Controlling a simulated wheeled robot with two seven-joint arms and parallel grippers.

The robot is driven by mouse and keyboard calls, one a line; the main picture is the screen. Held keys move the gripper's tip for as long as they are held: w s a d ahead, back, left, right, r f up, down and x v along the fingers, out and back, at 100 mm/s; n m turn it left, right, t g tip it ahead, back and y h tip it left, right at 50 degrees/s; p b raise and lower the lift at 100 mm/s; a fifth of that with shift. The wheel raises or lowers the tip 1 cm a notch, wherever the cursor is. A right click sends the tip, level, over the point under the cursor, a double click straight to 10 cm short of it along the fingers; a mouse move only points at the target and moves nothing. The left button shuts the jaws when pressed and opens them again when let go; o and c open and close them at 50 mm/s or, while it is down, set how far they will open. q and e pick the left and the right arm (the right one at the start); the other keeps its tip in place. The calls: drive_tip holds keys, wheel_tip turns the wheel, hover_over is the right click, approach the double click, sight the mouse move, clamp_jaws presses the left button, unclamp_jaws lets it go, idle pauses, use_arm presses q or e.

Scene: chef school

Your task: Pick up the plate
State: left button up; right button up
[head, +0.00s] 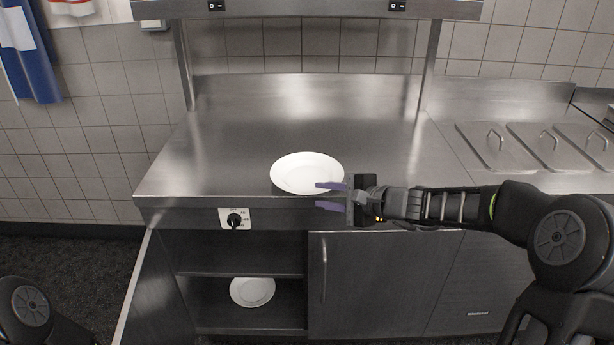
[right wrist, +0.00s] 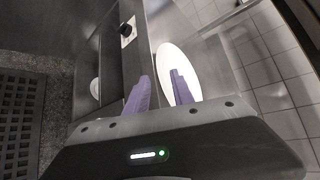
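A white plate (head: 307,172) lies on the steel counter near its front edge. It also shows in the right wrist view (right wrist: 172,62). My right gripper (head: 329,196) is at the plate's front right rim, with its two purple fingers apart. In the head view the upper finger overlaps the rim and the lower finger is in front of the counter edge. In the right wrist view, one finger covers part of the plate. I cannot tell whether a finger touches it. A second white plate (head: 252,291) lies on the lower shelf. My left gripper is out of view.
The steel counter (head: 220,150) is otherwise clear. A knob (head: 235,220) sits on its front panel. The open cabinet is below left, beside a closed door (head: 370,280). Lidded containers (head: 500,147) are at the right. An overhead steel shelf (head: 305,8) spans the back.

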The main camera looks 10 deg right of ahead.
sight(308, 193)
drive_tip(key=p+x, duration=0.1)
drive_tip(key=x, duration=0.4)
drive_tip(key=shift+a+f, duration=0.1)
idle(0.3)
drive_tip(key=shift+c, duration=0.2)
clamp_jaws()
idle(0.3)
idle(1.1)
